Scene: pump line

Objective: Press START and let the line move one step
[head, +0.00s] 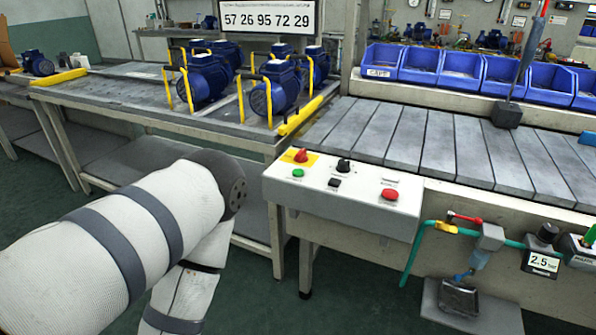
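The control panel (345,205) is a light box at the near left end of the slatted line (445,148). A small green button (297,173) sits at its left, below a red knob (301,155) on a yellow plate. A black knob (343,165) and a small black switch (334,182) are in the middle, and a red button (390,194) is at the right. The button labels are too small to read. My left arm fills the lower left, with its elbow near the panel's left side; its gripper is out of view. My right arm and gripper do not show.
Blue pumps (206,78) stand between yellow posts on a metal table (120,92) at the left. Blue bins (462,69) line the back of the line.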

